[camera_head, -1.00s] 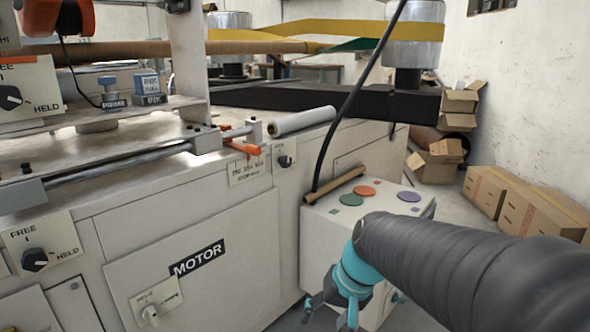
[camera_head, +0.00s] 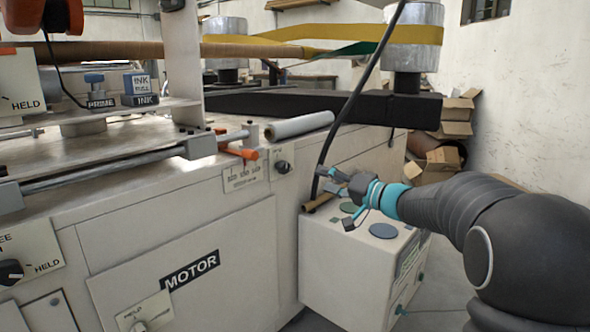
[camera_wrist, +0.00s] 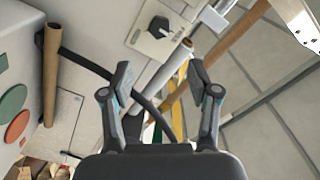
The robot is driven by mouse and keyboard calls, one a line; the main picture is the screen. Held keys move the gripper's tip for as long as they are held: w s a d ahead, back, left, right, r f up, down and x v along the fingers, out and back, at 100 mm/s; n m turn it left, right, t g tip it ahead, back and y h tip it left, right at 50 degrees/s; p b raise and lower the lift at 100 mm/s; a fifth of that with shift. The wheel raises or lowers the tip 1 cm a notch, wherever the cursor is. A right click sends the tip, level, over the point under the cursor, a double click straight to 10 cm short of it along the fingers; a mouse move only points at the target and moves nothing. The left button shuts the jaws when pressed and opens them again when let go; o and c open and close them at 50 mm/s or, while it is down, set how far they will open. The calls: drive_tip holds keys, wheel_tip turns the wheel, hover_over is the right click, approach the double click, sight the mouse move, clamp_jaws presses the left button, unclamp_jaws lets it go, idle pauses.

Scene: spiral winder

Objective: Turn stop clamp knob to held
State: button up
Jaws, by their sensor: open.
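A small black knob (camera_head: 283,167) sits on a pale plate on the machine's front, right of the orange lever; its label is too small to read. It also appears in the wrist view as a dark knob (camera_wrist: 158,27), beyond my fingertips. Another black knob (camera_head: 11,272) at lower left has a plate marked HELD, its other word cut off. A pale knob (camera_head: 138,325) below the MOTOR label sits on a plate also marked HELD. I cannot tell from labels which is the stop clamp knob. My gripper (camera_head: 336,196) is open and empty, right of the small black knob and apart from it.
A white box (camera_head: 345,262) with coloured discs and a cardboard tube stands below my gripper. A black cable (camera_head: 352,100) rises beside the gripper. The orange lever (camera_head: 240,153) and a pale roll (camera_head: 299,126) lie on the machine's edge. Cardboard boxes (camera_head: 451,125) are behind.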

sight(287, 168)
drive_tip(key=p+x, duration=0.1)
drive_tip(key=x, duration=1.2)
drive_tip(key=shift+w+a, duration=0.25)
drive_tip(key=shift+a, duration=0.05)
clamp_jaws()
